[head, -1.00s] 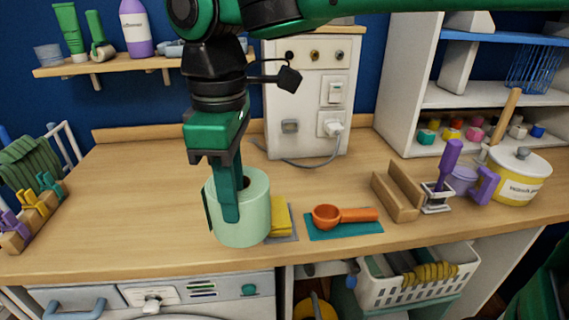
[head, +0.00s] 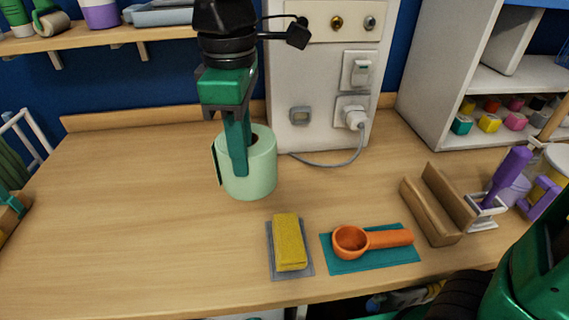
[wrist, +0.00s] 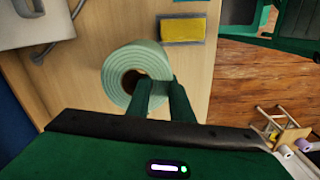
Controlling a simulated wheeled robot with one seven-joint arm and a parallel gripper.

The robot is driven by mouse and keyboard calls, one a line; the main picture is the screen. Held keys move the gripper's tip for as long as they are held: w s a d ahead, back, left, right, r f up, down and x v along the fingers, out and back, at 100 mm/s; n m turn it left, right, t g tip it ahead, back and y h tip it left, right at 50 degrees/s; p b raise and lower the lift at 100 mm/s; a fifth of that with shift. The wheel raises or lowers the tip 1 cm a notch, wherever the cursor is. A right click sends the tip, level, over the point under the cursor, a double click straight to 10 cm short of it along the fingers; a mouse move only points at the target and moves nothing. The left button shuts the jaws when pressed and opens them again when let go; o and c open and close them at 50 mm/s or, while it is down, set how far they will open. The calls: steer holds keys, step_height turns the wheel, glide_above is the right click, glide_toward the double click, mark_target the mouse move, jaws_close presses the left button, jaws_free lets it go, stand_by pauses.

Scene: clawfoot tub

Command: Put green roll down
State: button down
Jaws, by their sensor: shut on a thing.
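The green roll (head: 258,172) is pale mint and upright, in the middle of the head view near the back of the counter. My gripper (head: 238,165) points down over it, one finger in front of its side. In the wrist view the roll (wrist: 118,78) shows from above with its dark core hole, and the gripper's fingers (wrist: 165,100) are at its edge. My gripper is shut on the roll's wall. I cannot tell whether the roll's base touches the wooden counter (head: 130,220).
A yellow sponge (head: 290,240) on a grey mat and an orange scoop (head: 372,238) on a teal mat lie in front. A wooden holder (head: 438,205) stands right. A white panel with a plug (head: 355,112) is behind.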

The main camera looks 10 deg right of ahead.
steer(key=shift+w+d+f, duration=1)
steer(key=shift+w+f, duration=0.15)
steer(key=shift+f, duration=0.45)
steer(key=shift+w+d+f, duration=1)
steer(key=shift+w+f, duration=0.2)
steer(key=shift+f, duration=0.4)
steer(key=shift+w+d+f, duration=1)
steer(key=shift+w+f, duration=0.15)
steer(key=shift+f, duration=0.45)
steer(key=shift+f, duration=0.1)
steer(key=c, duration=1.5)
jaws_free()
